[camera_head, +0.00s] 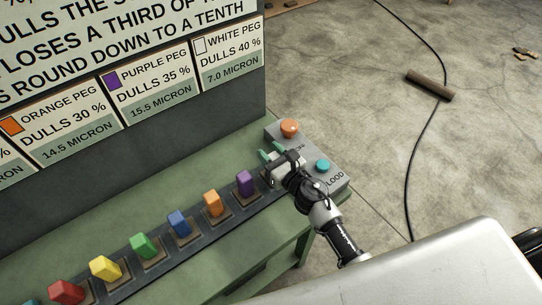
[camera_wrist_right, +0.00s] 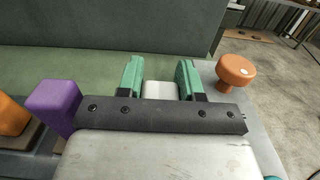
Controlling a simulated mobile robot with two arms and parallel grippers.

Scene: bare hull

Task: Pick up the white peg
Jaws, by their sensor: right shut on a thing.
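The white peg (camera_wrist_right: 160,90) shows in the right wrist view between the two green fingers of my right gripper (camera_wrist_right: 160,82). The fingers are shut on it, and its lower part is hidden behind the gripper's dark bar. In the head view my right gripper (camera_head: 268,155) is at the right end of the row of pegs, just right of the purple peg (camera_head: 245,183). There the white peg is mostly hidden by the gripper and wrist. I cannot tell whether it is lifted from its seat. My left gripper is not in view.
Orange (camera_head: 212,203), blue (camera_head: 179,222), green (camera_head: 144,246) and other coloured pegs stand in a dark rail along the green bench. A grey box with an orange knob (camera_head: 290,128) and a teal button (camera_head: 323,166) sits right of my gripper. A printed board (camera_head: 150,90) stands behind.

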